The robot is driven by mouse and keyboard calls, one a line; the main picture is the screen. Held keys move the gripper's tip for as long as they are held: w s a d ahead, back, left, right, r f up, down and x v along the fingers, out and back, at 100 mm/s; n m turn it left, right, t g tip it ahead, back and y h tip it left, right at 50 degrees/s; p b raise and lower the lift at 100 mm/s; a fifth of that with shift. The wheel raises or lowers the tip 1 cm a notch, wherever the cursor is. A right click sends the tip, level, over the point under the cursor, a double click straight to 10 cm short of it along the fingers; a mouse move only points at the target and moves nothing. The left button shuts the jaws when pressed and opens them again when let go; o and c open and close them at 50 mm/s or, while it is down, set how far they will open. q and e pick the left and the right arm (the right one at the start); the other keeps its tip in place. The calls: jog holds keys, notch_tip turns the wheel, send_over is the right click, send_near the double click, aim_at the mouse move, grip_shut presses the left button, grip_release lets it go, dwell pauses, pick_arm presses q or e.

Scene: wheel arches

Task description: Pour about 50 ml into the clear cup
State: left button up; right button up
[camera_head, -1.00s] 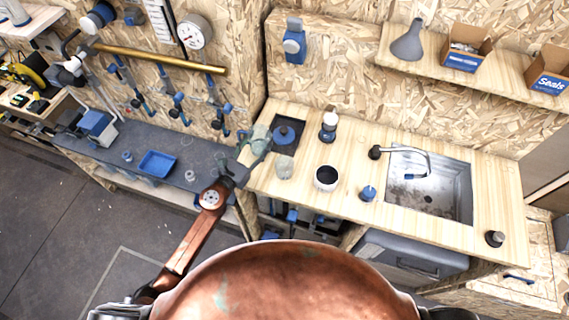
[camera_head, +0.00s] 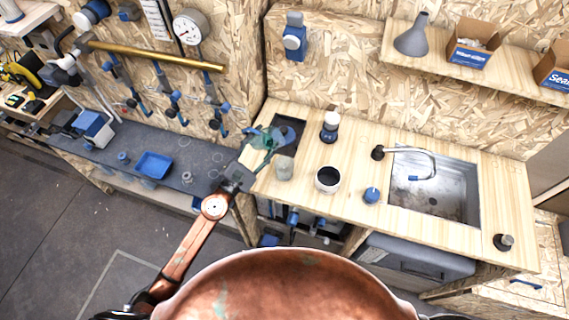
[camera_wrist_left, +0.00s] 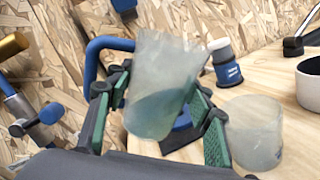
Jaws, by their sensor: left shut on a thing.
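My left gripper (camera_head: 258,152) is shut on a translucent beaker (camera_wrist_left: 160,85) with bluish liquid in it. In the left wrist view its green finger pads (camera_wrist_left: 155,128) sit on either side of the beaker. The beaker is tilted and held above the counter; it also shows in the head view (camera_head: 266,138). The clear cup (camera_head: 285,168) stands upright on the wooden counter, just right of and below the beaker in the head view. It also shows in the left wrist view (camera_wrist_left: 256,136). I cannot tell whether it holds liquid. My right gripper is not in view.
On the wooden counter (camera_head: 330,225), a white cup with dark inside (camera_head: 327,180), a blue-labelled bottle (camera_head: 329,126) and a small blue object (camera_head: 371,195) stand near the clear cup. A sink (camera_head: 432,190) with a tap is farther right. A blue tray (camera_head: 154,165) lies on the dark bench.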

pick_arm(q)
jog(key=shift+s+f+m+b, duration=0.1)
jog(key=shift+f+m+b, duration=0.3)
jog(key=shift+f, duration=0.1)
jog(key=shift+r+m+h+b, duration=0.4)
jog(key=shift+m+b, duration=0.25)
jog(key=shift+m, duration=0.35)
jog(key=shift+f+m+b, duration=0.2)
jog(key=shift+m+b, duration=0.4)
jog(key=shift+b, duration=0.05)
jog(key=shift+m+h+b, duration=0.4)
jog(key=shift+m+b, duration=0.25)
jog(key=shift+m, duration=0.05)
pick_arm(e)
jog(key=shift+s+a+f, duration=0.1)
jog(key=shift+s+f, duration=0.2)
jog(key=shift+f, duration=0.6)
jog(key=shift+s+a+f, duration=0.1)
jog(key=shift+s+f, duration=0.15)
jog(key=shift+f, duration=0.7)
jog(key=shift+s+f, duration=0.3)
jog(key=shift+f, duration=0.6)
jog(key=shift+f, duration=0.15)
pick_arm(q)
jog(key=shift+d+f, duration=0.1)
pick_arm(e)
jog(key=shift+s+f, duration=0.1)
